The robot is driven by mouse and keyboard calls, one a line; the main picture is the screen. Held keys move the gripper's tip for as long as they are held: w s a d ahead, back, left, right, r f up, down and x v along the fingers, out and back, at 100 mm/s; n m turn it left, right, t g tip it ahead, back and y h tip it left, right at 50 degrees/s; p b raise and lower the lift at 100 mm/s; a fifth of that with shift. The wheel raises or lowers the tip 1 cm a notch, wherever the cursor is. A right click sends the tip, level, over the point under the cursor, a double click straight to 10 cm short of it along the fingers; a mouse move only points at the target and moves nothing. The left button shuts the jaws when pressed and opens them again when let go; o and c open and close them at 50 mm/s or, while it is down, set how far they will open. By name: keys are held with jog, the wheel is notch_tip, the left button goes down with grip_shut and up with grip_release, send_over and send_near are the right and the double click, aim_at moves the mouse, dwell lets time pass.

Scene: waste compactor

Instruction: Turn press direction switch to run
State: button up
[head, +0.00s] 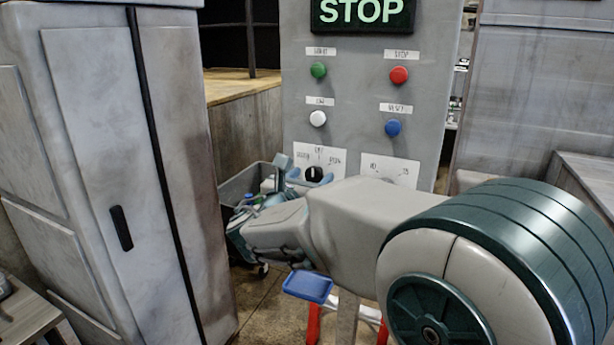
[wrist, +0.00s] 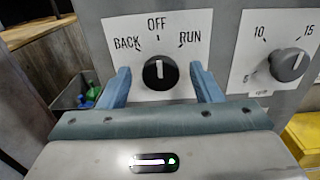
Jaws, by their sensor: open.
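The press direction switch is a black rotary knob (wrist: 160,73) on a white plate marked BACK, OFF and RUN. Its white pointer line points up at OFF. In the head view the knob (head: 314,173) shows low on the grey control panel. My gripper (wrist: 160,68) is open, with one blue finger to the left of the knob and one to the right. Gaps show between the fingers and the knob in the wrist view, and nothing is held. The gripper (head: 303,174) also shows in the head view, in front of the plate.
A grey dial (wrist: 289,64) marked 10 and 15 sits right of the switch. Green (head: 318,71), red (head: 399,75), white (head: 318,118) and blue (head: 393,127) buttons sit above, under a lit STOP sign (head: 362,12). A grey bin (head: 236,187) stands left of the panel, beside a tall cabinet (head: 90,130).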

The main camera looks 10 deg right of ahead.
jog(key=c, duration=1)
jog(key=shift+o, duration=0.2)
jog(key=shift+f+b, duration=0.15)
jog(key=shift+b, duration=0.35)
jog(key=m+b, duration=0.2)
jog(key=b, duration=0.1)
jog(key=shift+f, duration=0.2)
jog(key=m+b, duration=0.2)
jog(key=b, duration=0.3)
jog(key=shift+d+f+m, duration=0.1)
jog(key=shift+m, duration=0.2)
jog(key=m+b, duration=0.3)
jog(key=b, duration=0.2)
jog(key=shift+m+b, duration=0.3)
jog(key=shift+r+m+b, duration=0.3)
jog(key=shift+m+b, duration=0.5)
jog(key=shift+b, duration=0.2)
jog(key=shift+r, duration=0.1)
